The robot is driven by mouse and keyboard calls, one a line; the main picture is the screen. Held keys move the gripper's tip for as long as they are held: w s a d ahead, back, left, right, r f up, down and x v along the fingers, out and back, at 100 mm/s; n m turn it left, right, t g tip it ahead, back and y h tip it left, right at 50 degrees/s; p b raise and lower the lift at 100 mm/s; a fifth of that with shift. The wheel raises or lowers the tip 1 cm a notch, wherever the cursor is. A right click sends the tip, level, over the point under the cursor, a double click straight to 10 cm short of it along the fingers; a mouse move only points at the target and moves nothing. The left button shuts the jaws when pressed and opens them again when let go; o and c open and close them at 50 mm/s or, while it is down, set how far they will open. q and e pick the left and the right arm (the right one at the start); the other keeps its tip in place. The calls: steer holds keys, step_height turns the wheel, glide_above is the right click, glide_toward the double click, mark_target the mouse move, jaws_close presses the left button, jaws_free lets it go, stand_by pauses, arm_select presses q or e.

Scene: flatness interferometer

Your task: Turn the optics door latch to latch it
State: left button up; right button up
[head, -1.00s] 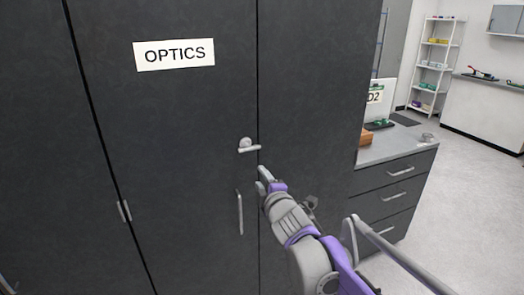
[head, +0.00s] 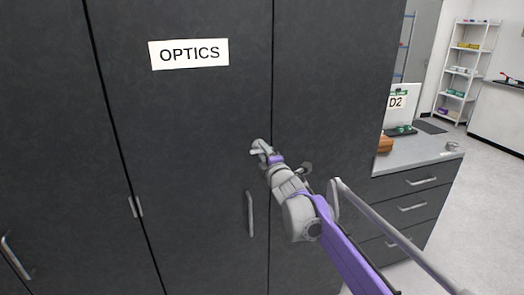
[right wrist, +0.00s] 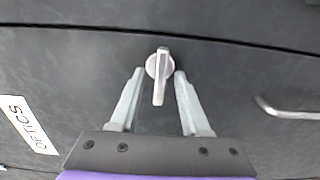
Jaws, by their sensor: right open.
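The optics door (head: 185,130) is dark grey, closed, and carries a white OPTICS label (head: 189,53). Its latch (right wrist: 160,75) is a light grey lever on a round base; in the right wrist view the lever lies between the two fingers. In the head view the latch (head: 254,152) is mostly hidden behind my right gripper (head: 262,149). My right gripper (right wrist: 156,82) is open, with one finger on each side of the lever and a gap visible on both sides. My left gripper is not in view.
A vertical bar handle (head: 250,214) is on the door below the latch. To the right stands a grey drawer counter (head: 415,170) with a D2 sign (head: 396,102) on it. White shelves (head: 462,75) stand farther back, with open floor in front.

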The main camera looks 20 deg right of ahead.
steer(key=shift+w, duration=0.7)
jaws_close()
